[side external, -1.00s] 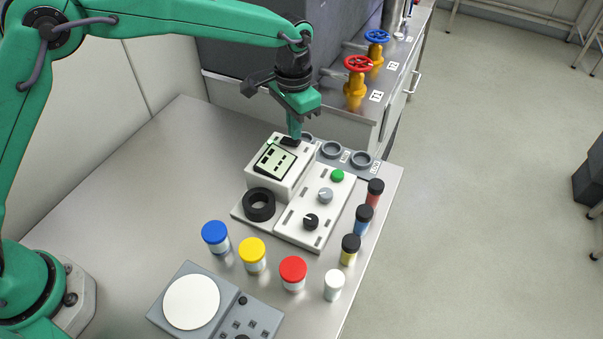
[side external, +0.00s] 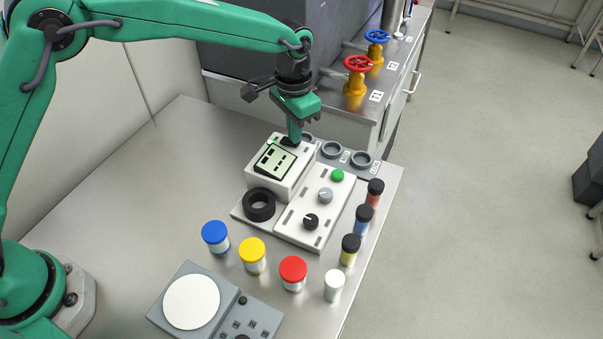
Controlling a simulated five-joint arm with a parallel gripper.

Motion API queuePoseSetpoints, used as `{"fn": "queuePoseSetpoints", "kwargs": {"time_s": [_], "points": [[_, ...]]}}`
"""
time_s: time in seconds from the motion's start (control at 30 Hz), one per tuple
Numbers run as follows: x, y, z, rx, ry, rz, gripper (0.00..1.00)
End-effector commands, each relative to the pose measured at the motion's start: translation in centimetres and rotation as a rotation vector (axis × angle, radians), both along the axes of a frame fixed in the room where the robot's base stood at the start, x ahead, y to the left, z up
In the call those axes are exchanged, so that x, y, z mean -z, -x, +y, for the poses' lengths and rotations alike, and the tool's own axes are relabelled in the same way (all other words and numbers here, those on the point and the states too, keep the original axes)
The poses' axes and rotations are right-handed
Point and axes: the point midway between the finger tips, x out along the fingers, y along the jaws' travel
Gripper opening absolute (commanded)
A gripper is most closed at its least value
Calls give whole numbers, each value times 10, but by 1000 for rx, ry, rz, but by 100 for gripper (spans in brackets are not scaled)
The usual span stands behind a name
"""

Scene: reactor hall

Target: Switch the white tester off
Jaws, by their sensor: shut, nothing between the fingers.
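The white tester (side external: 309,201) stands on the steel table, with a tilted screen block (side external: 273,161) at its back left. The screen is pale green with dark marks. A black switch (side external: 287,142) sits on the block's top behind the screen. My gripper (side external: 294,139) is shut and empty, pointing down, with its tip at the switch and partly hiding it. I cannot tell whether it touches. The front panel has a green button (side external: 337,175), a grey knob (side external: 325,195) and a black knob (side external: 311,221). A black ring (side external: 259,204) sits on the tester's left part.
Several capped jars and vials, such as the red-capped jar (side external: 293,273), stand in front and to the right. A grey scale (side external: 192,301) is at the front. A grey rack (side external: 362,162) lies behind. The table's left is clear.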

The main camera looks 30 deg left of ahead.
Motion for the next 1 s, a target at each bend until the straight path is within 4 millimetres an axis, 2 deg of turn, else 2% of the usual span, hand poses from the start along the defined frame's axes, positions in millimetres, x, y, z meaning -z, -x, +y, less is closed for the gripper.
{"fn": "queuePoseSetpoints", "kwargs": {"time_s": [0.7, 1.0], "points": [[7, 0, 0, 0, 0, 0, 0], [-5, 0, 0, 0, 1, -2, 0]]}}
